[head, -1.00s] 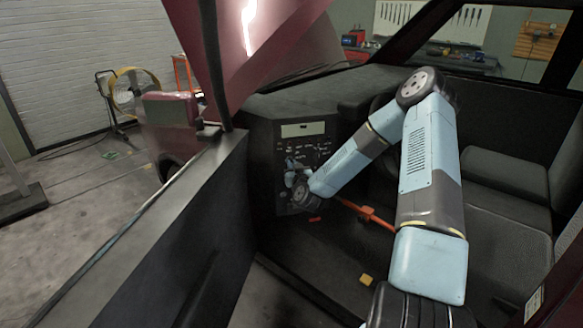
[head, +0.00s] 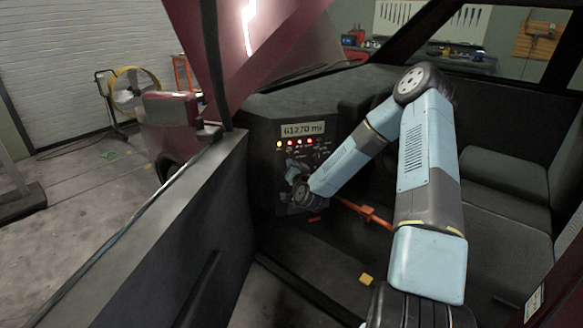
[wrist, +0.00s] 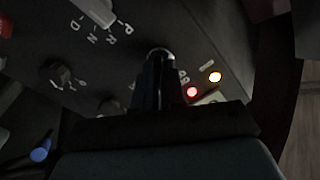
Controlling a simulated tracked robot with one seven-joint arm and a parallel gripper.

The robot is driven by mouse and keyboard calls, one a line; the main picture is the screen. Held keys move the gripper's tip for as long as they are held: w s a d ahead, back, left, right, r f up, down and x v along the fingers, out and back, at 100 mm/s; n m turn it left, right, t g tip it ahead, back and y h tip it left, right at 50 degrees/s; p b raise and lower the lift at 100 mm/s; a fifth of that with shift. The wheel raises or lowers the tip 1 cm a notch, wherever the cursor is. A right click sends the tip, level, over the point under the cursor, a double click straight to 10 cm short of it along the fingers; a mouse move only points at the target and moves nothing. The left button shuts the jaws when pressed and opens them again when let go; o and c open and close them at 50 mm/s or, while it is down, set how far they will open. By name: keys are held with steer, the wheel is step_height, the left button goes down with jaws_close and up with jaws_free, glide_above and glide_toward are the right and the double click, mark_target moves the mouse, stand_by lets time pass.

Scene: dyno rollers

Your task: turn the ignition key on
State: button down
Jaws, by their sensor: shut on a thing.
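My gripper (wrist: 156,82) is shut at the dashboard panel in the wrist view, its fingers pointing at a round metal ring (wrist: 161,51) around the ignition. The key itself is hidden between the fingers. In the head view my gripper (head: 292,167) is small and mostly covered by my wrist, in front of the panel. The panel's display (head: 303,129) is lit and reads about 61270 mi. A row of lit indicator lamps (head: 295,143) sits below it.
A gear selector (wrist: 97,10) with letters and a dark knob (wrist: 58,75) are left of my fingers in the wrist view. A blue-tipped control (wrist: 40,152) is lower left. An orange-red lever (head: 368,214) lies right of my wrist. The door (head: 185,225) stands at the left.

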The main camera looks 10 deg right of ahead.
steer(key=shift+f+m, duration=0.1)
steer(key=shift+m, duration=1)
steer(key=shift+d, duration=0.1)
steer(key=c, duration=1.2)
jaws_free()
steer(key=shift+s, duration=0.15)
steer(key=s, duration=1.3)
steer(key=shift+s, duration=0.25)
